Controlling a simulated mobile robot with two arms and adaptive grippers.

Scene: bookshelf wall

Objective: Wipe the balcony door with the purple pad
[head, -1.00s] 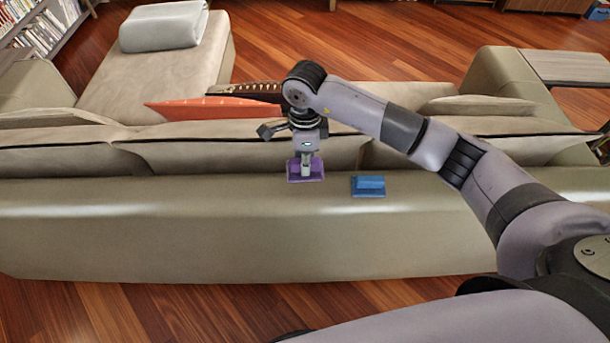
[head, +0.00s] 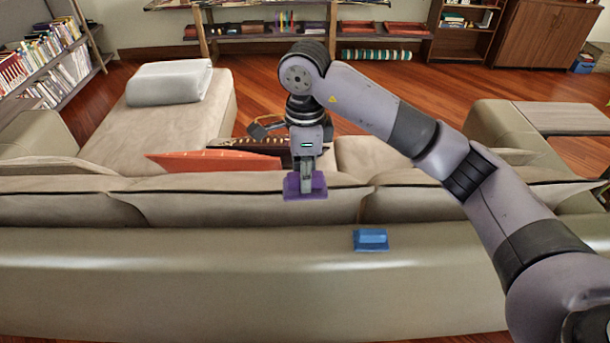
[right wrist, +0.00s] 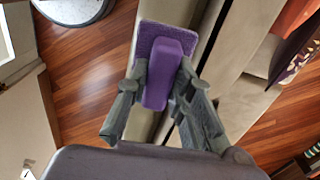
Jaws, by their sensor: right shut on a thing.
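The purple pad (head: 292,187) is held by my right gripper (head: 306,180) above the back of the sofa, in the middle of the head view. In the right wrist view the pad (right wrist: 163,72) has a raised grip, and the fingers of my right gripper (right wrist: 165,90) are closed on both sides of it. A blue pad (head: 370,240) lies on top of the sofa back, to the right of and below the purple one. My left gripper is not in view. I cannot make out the balcony door in these frames.
A beige sofa (head: 200,275) spans the view, with an orange cushion (head: 200,161) and a folded grey blanket (head: 168,82) on it. Bookshelves (head: 50,75) stand at the left. A wooden cabinet (head: 548,35) stands at the back right. Bare wood floor (head: 400,85) lies beyond the sofa.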

